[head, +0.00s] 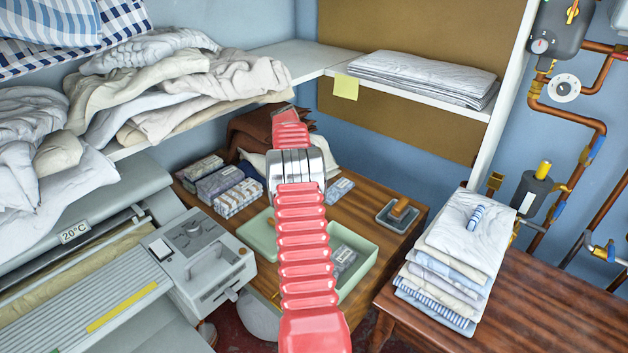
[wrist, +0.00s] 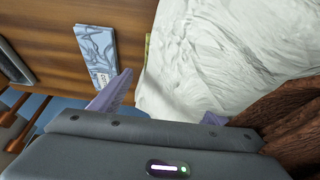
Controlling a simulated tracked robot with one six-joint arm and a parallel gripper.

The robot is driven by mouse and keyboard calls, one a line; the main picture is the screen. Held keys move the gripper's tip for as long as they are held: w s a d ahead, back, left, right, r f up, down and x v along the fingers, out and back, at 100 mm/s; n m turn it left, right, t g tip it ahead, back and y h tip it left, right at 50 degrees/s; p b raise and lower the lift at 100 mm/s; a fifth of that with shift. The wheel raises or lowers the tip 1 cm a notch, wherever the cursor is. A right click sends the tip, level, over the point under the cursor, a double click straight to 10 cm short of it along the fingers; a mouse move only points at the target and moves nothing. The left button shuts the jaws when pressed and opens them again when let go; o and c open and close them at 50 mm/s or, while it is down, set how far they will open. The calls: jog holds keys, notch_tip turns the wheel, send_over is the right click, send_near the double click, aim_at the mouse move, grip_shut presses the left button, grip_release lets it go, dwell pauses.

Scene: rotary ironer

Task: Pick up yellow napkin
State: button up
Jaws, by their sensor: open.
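No yellow napkin shows plainly. In the wrist view a thin yellowish strip (wrist: 148,48) peeks out along the left edge of a crumpled white cloth (wrist: 225,55); I cannot tell whether it is the napkin. The white cloth also shows partly in the head view (head: 254,160), behind my arm. My gripper (wrist: 162,106) is open, its two purple fingers apart with the near edge of the white cloth between or below them. Nothing is seen held. In the head view my red arm hides the gripper.
A brown cloth (wrist: 288,125) lies beside the white one. A patterned blue-grey packet (wrist: 97,52) lies on the wooden table (head: 375,205). A green tray (head: 365,247), several wrapped bundles (head: 238,198) and a dark tray (head: 396,218) stand nearby. A shelf (head: 300,62) hangs above.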

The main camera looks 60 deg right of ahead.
jog(key=shift+x, duration=1.9)
jog(key=shift+c, duration=0.4)
jog(key=c, duration=1)
